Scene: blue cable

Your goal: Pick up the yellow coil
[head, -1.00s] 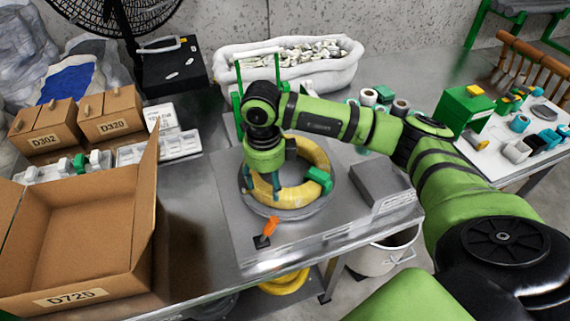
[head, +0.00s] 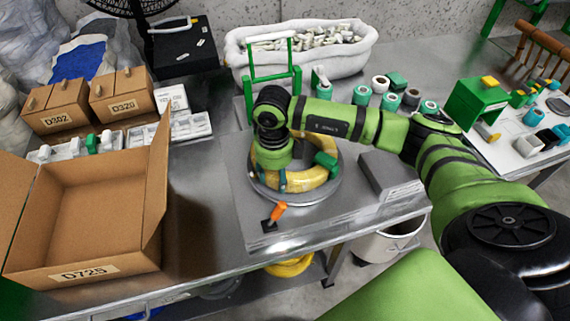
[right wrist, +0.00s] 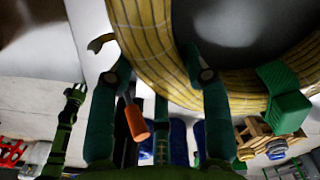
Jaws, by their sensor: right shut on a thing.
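The yellow coil (head: 312,180) is a banded ring with a green clip (head: 326,160) on its right side. It appears to rest on a round grey base (head: 328,192) on the metal plate. My right gripper (head: 271,182) points down over the coil's left side and is shut on it. In the right wrist view, the coil (right wrist: 165,60) passes between the two green fingers (right wrist: 160,80). My right arm hides part of the coil's far side. My left gripper is not in view.
An orange-handled switch (head: 278,212) stands in front of the coil. A grey block (head: 388,176) lies to its right. A green frame (head: 272,70) and a white bin (head: 300,50) are behind. An open cardboard box (head: 85,225) stands at left. Several spools (head: 380,85) sit behind the arm.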

